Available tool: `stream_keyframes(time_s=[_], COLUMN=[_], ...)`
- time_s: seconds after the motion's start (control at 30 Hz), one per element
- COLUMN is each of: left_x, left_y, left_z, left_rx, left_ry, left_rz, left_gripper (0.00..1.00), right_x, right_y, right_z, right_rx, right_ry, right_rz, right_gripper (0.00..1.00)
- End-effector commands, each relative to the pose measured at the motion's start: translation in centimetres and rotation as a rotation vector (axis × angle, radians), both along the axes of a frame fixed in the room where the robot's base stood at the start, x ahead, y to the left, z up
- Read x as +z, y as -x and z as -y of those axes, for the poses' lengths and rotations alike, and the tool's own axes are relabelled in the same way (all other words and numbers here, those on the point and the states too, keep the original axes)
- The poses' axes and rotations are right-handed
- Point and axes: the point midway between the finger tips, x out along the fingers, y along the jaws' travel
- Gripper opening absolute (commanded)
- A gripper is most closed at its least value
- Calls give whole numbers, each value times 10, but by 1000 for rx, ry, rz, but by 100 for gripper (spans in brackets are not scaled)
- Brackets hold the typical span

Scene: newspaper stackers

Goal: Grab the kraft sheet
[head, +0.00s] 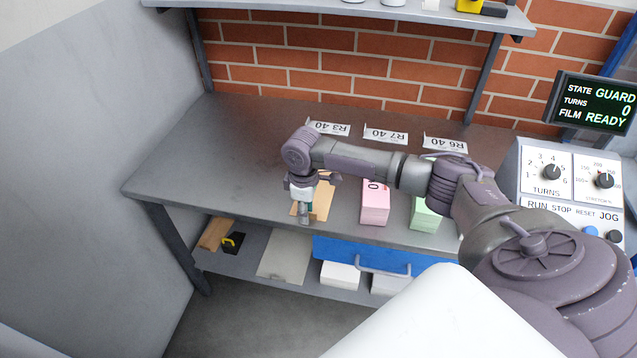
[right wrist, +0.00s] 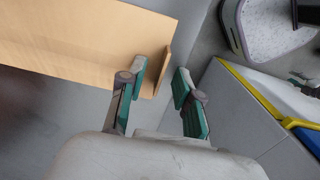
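The tan kraft sheet (head: 323,200) lies on the grey workbench (head: 235,150) near its front edge, left of the pink stack. My right gripper (head: 304,220) points down at the sheet's front left, at the bench edge, and hides part of it. In the right wrist view the sheet (right wrist: 85,40) fills the upper left, with a narrow tan edge piece at its end. The right gripper's fingers (right wrist: 162,80) are apart with nothing clamped. The tan edge piece shows near the gap between the fingertips; I cannot tell whether they touch it. My left gripper is out of view.
A pink stack (head: 375,202) and a green stack (head: 425,215) stand right of the sheet. Label cards (head: 385,135) lie behind. A blue drawer (head: 340,252) and a lower shelf (head: 240,262) are below. A control panel (head: 570,190) stands right. The bench's left is clear.

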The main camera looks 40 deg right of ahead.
Motion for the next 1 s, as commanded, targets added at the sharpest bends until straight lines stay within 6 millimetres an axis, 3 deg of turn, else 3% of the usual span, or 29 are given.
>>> stream_keyframes(time_s=[0.17,0.37,0.8,1.0], left_x=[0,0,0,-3], left_y=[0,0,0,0], left_z=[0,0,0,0], left_rx=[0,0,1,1], left_ry=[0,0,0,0], left_rz=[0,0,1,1], left_gripper=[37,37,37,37], right_x=[0,0,2,16], right_y=[0,0,0,-1], right_z=[0,0,0,0], right_rx=[0,0,-1,-1], right_ry=[0,0,-1,-2], right_rz=[0,0,1,4], right_gripper=[32,0,0,0])
